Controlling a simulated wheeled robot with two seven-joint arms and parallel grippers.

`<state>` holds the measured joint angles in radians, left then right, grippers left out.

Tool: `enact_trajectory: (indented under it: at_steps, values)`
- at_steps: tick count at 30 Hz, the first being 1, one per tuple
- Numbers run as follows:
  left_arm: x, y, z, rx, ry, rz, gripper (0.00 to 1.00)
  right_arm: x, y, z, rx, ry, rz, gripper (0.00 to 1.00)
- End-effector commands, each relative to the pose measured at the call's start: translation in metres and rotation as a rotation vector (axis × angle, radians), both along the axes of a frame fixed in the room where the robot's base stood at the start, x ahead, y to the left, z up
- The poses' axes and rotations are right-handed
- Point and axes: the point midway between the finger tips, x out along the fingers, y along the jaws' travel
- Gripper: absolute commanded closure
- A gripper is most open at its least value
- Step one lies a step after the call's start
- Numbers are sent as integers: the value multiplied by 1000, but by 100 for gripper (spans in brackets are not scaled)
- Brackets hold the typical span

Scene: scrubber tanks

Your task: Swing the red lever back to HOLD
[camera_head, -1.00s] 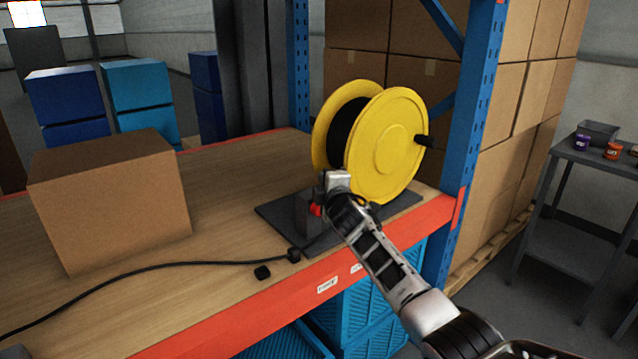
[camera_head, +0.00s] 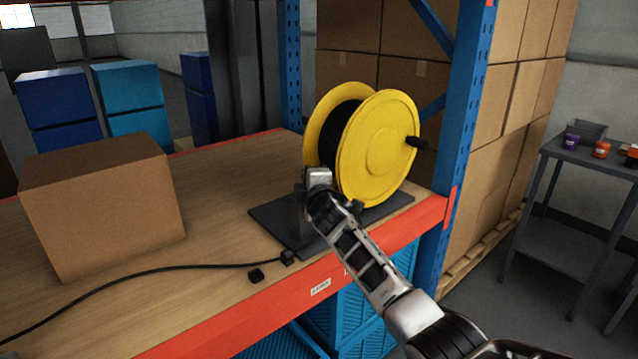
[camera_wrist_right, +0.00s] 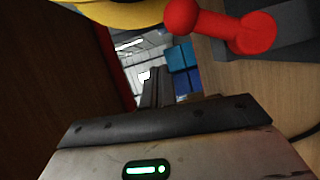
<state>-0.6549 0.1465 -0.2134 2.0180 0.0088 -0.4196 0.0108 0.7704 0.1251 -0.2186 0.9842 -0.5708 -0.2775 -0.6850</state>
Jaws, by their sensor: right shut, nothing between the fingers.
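The red lever (camera_wrist_right: 222,24) shows in the right wrist view at the top right, with a round knob at its left end and a thicker end by a dark grey block. In the head view it is hidden behind my right gripper. The yellow cable reel (camera_head: 385,150) stands on a dark base plate (camera_head: 268,218) on the shelf. My right gripper (camera_head: 304,190) is just in front of the reel's left side, over the plate. Its closed, empty fingers (camera_wrist_right: 152,85) lie below and left of the lever knob in the wrist view, apart from it in the picture. My left gripper is out of view.
A cardboard box (camera_head: 100,205) stands on the left of the wooden shelf (camera_head: 215,185). A black cable (camera_head: 150,270) runs along the shelf front. A blue rack post (camera_head: 465,130) rises right of the reel. A grey side table (camera_head: 575,155) stands at the right.

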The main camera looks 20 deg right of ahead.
Motion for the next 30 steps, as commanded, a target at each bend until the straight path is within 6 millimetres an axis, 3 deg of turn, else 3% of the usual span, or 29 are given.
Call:
enact_trajectory:
  at_steps: [1, 16, 21, 30]
  values:
    - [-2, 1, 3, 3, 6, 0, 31, -3, 7, 8, 2, 0, 1, 100]
    - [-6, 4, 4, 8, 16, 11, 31, -84, 7, 22, -1, -1, 1, 100]
    - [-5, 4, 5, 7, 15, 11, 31, -96, 8, 25, 0, 0, 2, 100]
    - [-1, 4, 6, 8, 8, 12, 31, -98, 8, 25, 0, 0, 2, 100]
